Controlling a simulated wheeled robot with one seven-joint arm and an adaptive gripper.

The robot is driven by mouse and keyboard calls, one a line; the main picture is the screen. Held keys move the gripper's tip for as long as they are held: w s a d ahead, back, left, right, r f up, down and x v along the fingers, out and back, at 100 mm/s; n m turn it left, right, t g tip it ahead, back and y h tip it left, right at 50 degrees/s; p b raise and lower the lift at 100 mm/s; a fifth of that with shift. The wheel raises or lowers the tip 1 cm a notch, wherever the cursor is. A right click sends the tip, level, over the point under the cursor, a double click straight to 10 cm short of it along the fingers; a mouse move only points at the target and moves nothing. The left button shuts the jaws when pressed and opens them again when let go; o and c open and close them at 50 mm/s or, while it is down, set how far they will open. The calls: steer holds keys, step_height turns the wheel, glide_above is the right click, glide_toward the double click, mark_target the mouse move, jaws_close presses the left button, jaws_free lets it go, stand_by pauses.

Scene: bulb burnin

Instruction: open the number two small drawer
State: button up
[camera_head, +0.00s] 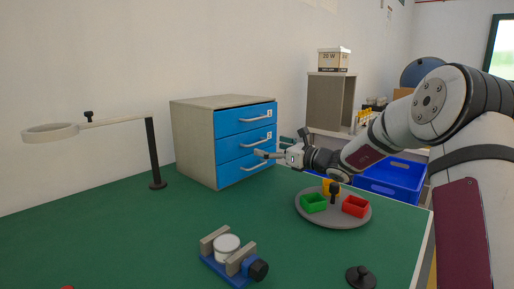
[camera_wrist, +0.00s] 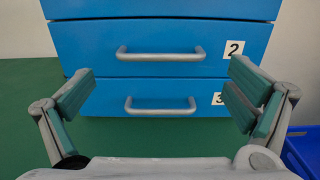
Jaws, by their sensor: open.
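A small cabinet (camera_head: 196,148) with three blue drawers stands on the green table; all look shut. The number two drawer (camera_wrist: 90,48) is the middle one, with a grey bar handle (camera_wrist: 160,53) and a "2" label (camera_wrist: 233,48). It also shows in the head view (camera_head: 232,148). The number three drawer (camera_wrist: 105,100) is below it, with its own bar handle (camera_wrist: 160,108). My gripper (camera_wrist: 162,76) is open and empty in front of the drawers. Its fingers spread wide to either side of both handles, touching neither. In the head view my gripper (camera_head: 276,152) partly overlaps the cabinet's right edge.
A round grey tray (camera_head: 318,220) with green, red and yellow bins lies below my arm. A blue clamp (camera_head: 236,262) holding a white round part is at front. A ring-topped stand (camera_head: 153,155) is left of the cabinet. A blue crate (camera_head: 395,180) is right of the table.

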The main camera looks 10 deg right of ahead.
mark_target(257, 144)
steer(key=x, duration=0.5)
steer(key=shift+w+a+b, duration=0.25)
steer(key=shift+w+b, duration=0.05)
steer(key=shift+b, duration=0.1)
steer(key=shift+c, duration=0.3)
steer(key=c, duration=1.4)
steer(key=shift+s+d, duration=0.1)
